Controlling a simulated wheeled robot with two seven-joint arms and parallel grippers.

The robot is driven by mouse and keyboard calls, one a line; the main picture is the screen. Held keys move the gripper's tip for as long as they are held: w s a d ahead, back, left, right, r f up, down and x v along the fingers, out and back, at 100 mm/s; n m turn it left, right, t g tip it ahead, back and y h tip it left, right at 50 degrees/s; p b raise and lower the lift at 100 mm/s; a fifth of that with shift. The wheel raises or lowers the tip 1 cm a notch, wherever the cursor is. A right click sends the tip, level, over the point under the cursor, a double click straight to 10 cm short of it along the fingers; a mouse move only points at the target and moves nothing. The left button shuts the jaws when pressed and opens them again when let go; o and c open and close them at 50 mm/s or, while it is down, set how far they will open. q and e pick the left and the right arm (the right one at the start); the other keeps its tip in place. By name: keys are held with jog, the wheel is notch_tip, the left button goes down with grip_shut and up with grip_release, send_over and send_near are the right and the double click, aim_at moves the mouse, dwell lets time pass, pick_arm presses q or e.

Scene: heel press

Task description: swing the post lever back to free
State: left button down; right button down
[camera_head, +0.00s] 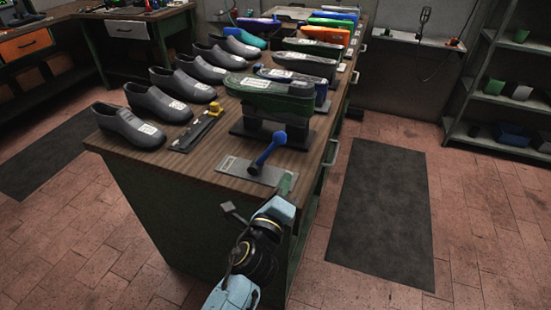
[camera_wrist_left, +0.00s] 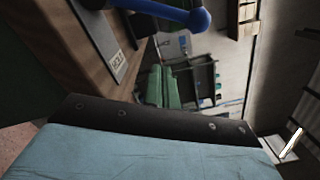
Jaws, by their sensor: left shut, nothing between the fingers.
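The post lever (camera_head: 266,152) is a blue bar with a round ball knob. It leans up and to the right from a grey metal plate (camera_head: 236,167) at the near end of the workbench. In the left wrist view the lever (camera_wrist_left: 200,19) crosses the top, with its knob toward the right. The plate (camera_wrist_left: 97,32) there carries a white label that seems to read HOLD. My left gripper (camera_head: 286,183) has green fingers, shut and empty, beside the plate's right end and below the knob. The fingers also show in the left wrist view (camera_wrist_left: 164,87), apart from the lever. My right gripper is not in view.
A green shoe form (camera_head: 270,98) stands on a dark press block right behind the lever. Several grey shoes (camera_head: 130,127) line the bench's left side. A dark strip with a yellow knob (camera_head: 215,106) lies left of the press. The floor mat (camera_head: 380,210) at right is clear.

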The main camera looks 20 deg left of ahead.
aim_at(268, 151)
pick_arm(q)
jog(key=w, duration=0.3)
jog(key=shift+w+r, duration=0.1)
jog(key=shift+w, duration=0.2)
jog(key=a+p, duration=0.1)
jog(key=w+a+r+p, duration=0.1)
jog(key=shift+a+r, duration=0.3)
jog(key=shift+a, duration=0.1)
jog(key=shift+a+r, duration=0.1)
jog(key=shift+a, duration=0.2)
jog(key=shift+w, duration=0.1)
